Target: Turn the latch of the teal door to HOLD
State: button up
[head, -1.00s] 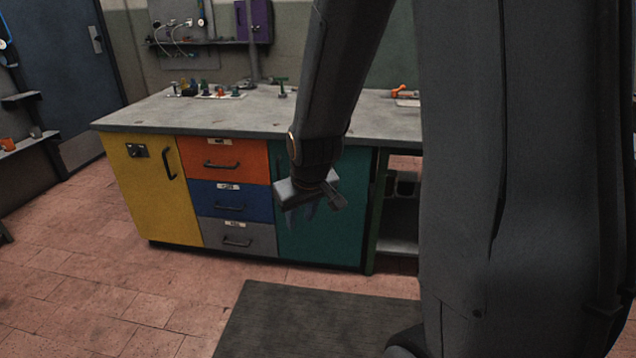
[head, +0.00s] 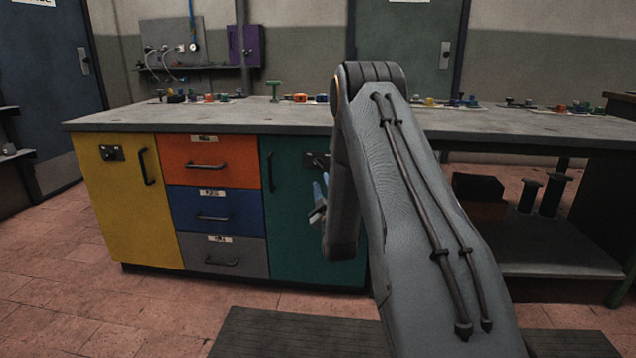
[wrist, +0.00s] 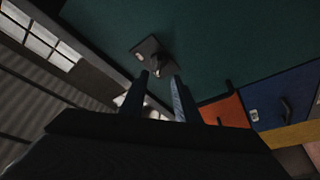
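The teal door (head: 285,225) is the right-hand front of the workbench cabinet and appears closed, with a dark vertical handle at its left edge. Its latch (head: 317,160) is a dark plate high on the door, partly hidden by my arm. In the wrist view the latch (wrist: 147,47) shows as a plate with a dark knob on the teal door, just beyond my fingertips. Its setting and markings are not readable. My gripper (head: 320,200) is in front of the door, slightly below the latch. In the wrist view my gripper (wrist: 161,80) is open, its two fingers apart and empty.
A yellow door (head: 125,205) with its own latch and orange (head: 210,155), blue and grey drawers are to the left. The worktop (head: 230,117) above carries small items. An open shelf (head: 545,250) is to the right. A dark mat (head: 270,335) lies on the floor in front.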

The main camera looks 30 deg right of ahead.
aim_at(318, 167)
jog(key=b+x, duration=0.2)
jog(key=x, duration=0.5)
jog(key=shift+w+d+r, duration=0.2)
jog(key=shift+w, duration=0.1)
jog(key=shift+c, duration=0.4)
grip_shut()
